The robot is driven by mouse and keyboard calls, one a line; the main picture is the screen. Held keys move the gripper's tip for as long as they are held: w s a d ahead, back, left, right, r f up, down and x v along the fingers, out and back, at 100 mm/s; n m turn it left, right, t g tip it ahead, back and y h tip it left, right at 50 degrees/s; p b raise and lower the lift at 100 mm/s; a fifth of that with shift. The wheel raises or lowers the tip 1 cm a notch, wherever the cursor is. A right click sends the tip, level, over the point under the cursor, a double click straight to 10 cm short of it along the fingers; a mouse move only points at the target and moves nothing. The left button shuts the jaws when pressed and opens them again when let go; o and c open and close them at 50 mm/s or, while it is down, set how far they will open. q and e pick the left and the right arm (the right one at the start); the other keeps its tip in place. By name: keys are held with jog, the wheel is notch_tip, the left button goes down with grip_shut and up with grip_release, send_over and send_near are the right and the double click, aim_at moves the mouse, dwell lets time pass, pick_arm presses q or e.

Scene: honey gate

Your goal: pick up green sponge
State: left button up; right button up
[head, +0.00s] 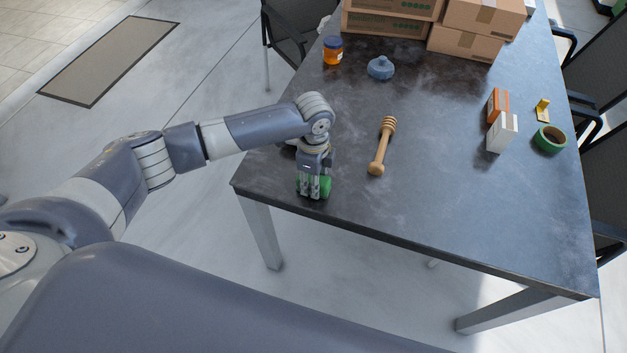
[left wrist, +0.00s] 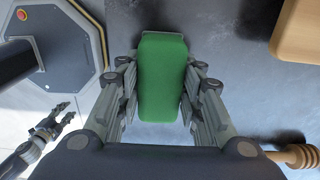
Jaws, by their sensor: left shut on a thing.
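The green sponge (left wrist: 162,78) is an upright-looking block between the fingers of my left gripper in the left wrist view. My left gripper (left wrist: 160,97) is shut on it, with a finger against each long side. In the head view the sponge (head: 325,187) shows as a green patch behind the fingers of my left gripper (head: 314,190), at the table's near left corner. The fingers hide part of it, and I cannot tell whether it touches the table. My right gripper (left wrist: 62,113) shows small at the left of the left wrist view, empty, with its fingers apart.
A wooden honey dipper (head: 381,147) lies right of my left gripper on the dark table (head: 450,210). Beyond are a honey jar (head: 333,50), a blue lid (head: 380,68) and cardboard boxes (head: 465,45). Small boxes (head: 501,133) and green tape (head: 550,139) sit right. The table's near middle is clear.

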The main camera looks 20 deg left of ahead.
pick_arm(q)
jog(key=shift+r, duration=0.6)
notch_tip(320, 180, up, 2)
jog(key=shift+r+b, duration=0.2)
jog(key=shift+b, duration=0.15)
jog(key=d+b, duration=0.1)
jog(key=d, duration=0.4)
jog(key=d+r+b, duration=0.1)
jog(key=d, duration=0.4)
jog(key=d+b, duration=0.1)
jog(key=d, duration=0.5)
jog(key=shift+s+r, duration=0.15)
jog(key=shift+s, duration=0.1)
jog(key=shift+o, duration=1)
grip_shut()
notch_tip(320, 180, up, 6)
jog(key=p, duration=0.7)
